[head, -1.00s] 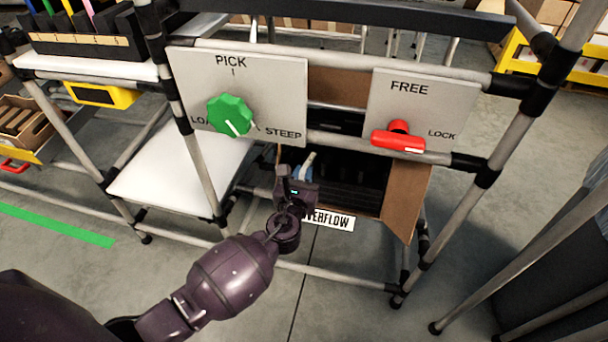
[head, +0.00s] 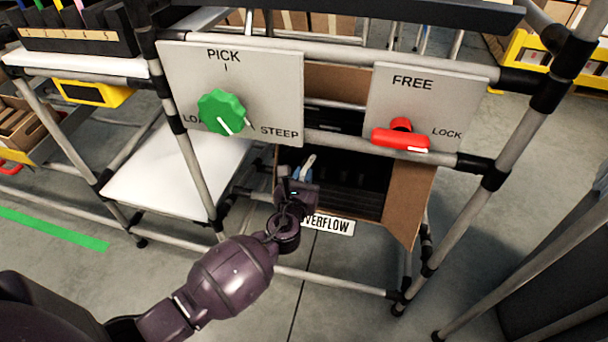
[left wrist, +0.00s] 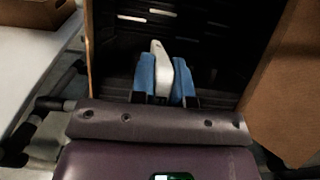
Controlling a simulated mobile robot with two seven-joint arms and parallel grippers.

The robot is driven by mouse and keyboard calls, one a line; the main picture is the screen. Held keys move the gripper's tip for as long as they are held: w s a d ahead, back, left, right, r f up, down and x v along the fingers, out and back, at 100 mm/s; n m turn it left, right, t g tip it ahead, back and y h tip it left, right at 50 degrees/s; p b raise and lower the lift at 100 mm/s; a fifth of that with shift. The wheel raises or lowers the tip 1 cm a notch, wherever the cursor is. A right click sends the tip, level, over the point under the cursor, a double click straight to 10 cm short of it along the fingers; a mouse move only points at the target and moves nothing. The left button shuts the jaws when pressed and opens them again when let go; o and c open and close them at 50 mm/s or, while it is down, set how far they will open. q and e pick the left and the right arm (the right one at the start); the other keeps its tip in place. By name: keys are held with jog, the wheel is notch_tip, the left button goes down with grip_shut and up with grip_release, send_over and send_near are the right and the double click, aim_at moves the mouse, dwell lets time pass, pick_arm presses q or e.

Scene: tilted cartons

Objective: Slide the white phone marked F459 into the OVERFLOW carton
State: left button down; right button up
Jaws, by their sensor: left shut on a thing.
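The OVERFLOW carton (head: 405,198) is an open brown carton with a dark slotted inside, tilted in the rack below the panels. Its label (head: 332,224) is partly covered by my left gripper. My left gripper (head: 302,172) is at the carton's open front, toward its left side. It is shut on the white phone (head: 308,164). In the left wrist view the phone (left wrist: 161,66) stands between the blue fingertips (left wrist: 163,82), pointing into the carton (left wrist: 275,70). The F459 mark cannot be read. My right gripper is not in view.
A green knob (head: 222,112) sits on the PICK panel and a red handle (head: 400,138) on the FREE/LOCK panel, both above the carton. Grey rack tubes (head: 522,130) frame the opening. A white shelf (head: 175,180) is to the left.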

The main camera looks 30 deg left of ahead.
pick_arm(q)
jog(key=shift+w+a+f, duration=0.1)
jog(key=shift+w+f, duration=0.1)
jog(key=shift+w, duration=0.15)
dwell(0.6)
